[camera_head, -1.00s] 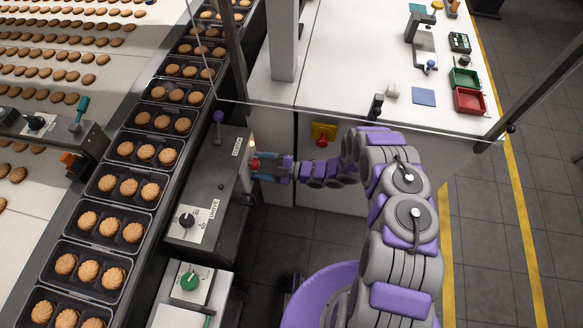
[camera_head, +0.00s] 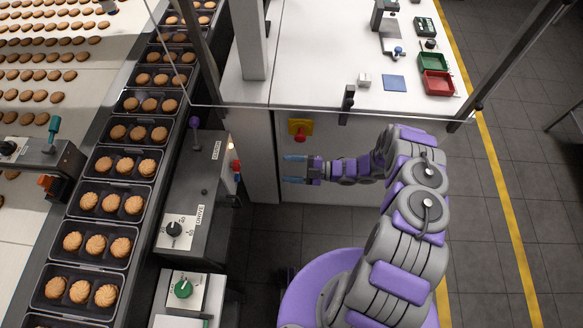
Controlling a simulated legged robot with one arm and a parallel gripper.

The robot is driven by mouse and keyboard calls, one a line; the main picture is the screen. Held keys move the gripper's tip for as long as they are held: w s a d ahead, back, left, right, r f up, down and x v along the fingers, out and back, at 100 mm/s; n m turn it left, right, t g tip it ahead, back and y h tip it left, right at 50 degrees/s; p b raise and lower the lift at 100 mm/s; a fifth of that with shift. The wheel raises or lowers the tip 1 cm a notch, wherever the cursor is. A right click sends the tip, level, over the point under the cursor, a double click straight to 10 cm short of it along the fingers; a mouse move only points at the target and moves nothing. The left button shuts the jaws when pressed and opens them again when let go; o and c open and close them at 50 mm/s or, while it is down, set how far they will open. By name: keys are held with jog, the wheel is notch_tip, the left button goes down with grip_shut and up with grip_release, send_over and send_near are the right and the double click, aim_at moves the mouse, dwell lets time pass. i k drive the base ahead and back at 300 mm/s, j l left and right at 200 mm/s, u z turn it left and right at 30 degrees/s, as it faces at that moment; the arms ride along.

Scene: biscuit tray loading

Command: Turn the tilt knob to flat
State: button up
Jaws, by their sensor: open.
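No label reading "tilt" is legible, so I cannot tell which knob is the tilt knob. A black pointer knob (camera_head: 173,229) sits on a white dial plate marked DRIVE on the grey box beside the conveyor. A green knob (camera_head: 183,289) sits on a white panel nearer to me. Another black knob (camera_head: 8,148) is on the unit at the left edge. My gripper (camera_head: 293,169) is open and empty, its blue fingers pointing left. It is right of the grey box, apart from it and from the knobs.
A purple-topped lever (camera_head: 194,123) and red button (camera_head: 236,165) are on the grey box (camera_head: 200,200). Biscuit trays (camera_head: 104,244) line the conveyor. A clear guard panel and posts (camera_head: 196,62) stand before the white bench (camera_head: 330,80). Grey floor (camera_head: 270,240) is clear below my gripper.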

aim_at(183, 290)
jog(key=k, duration=1)
